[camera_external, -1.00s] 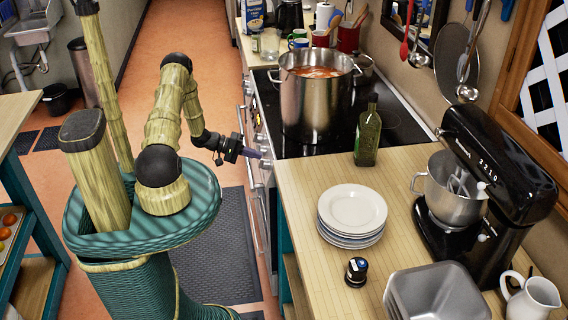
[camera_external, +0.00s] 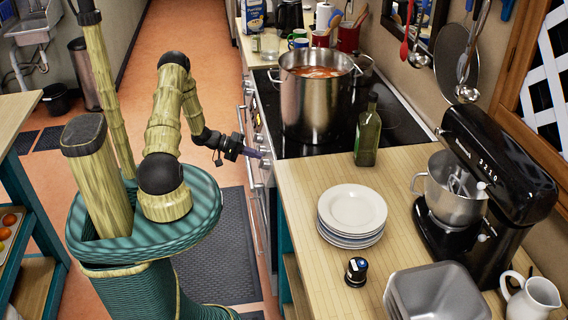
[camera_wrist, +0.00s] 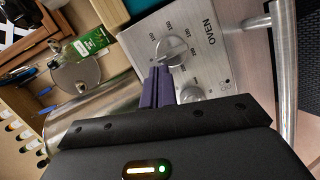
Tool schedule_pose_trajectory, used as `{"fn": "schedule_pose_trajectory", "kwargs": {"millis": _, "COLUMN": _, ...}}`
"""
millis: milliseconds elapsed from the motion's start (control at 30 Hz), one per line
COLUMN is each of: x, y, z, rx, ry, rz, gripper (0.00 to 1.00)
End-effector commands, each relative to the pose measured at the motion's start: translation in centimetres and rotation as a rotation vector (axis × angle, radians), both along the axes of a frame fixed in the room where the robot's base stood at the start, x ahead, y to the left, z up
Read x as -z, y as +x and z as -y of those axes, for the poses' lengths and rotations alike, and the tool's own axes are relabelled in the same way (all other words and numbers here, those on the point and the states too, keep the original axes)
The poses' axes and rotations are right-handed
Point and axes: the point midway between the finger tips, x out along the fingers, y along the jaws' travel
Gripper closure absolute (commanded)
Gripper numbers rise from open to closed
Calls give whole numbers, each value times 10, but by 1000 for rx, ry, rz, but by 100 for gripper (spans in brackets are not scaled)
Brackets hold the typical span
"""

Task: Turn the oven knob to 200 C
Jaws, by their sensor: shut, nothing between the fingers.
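The oven knob (camera_wrist: 172,52) is a round metal dial with a raised grip bar, on a steel panel marked OVEN, in the wrist view. Numbers ring it; they are too small and tilted to read surely, so I cannot tell its setting. My gripper (camera_wrist: 157,72) has its purple fingers shut and empty, with the tips at the knob's lower-left edge. I cannot tell whether they touch it. In the external view my gripper (camera_external: 262,154) is at the oven's front panel (camera_external: 258,127), and the knob is too small to make out there.
A second knob (camera_wrist: 190,94) sits just below, partly hidden by my gripper. A bar handle (camera_wrist: 285,75) runs along the right. On the stove is a large steel pot (camera_external: 315,105). A bottle (camera_external: 367,140) and stacked plates (camera_external: 352,210) stand on the counter.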

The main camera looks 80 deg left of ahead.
Motion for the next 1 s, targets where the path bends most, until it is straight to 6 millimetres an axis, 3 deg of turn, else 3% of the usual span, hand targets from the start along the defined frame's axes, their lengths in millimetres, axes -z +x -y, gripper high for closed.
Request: {"fn": "schedule_pose_trajectory", "kwargs": {"millis": 1000, "x": -1, "y": 1, "z": 6, "rx": 66, "ry": 204, "rz": 0, "gripper": 100}}
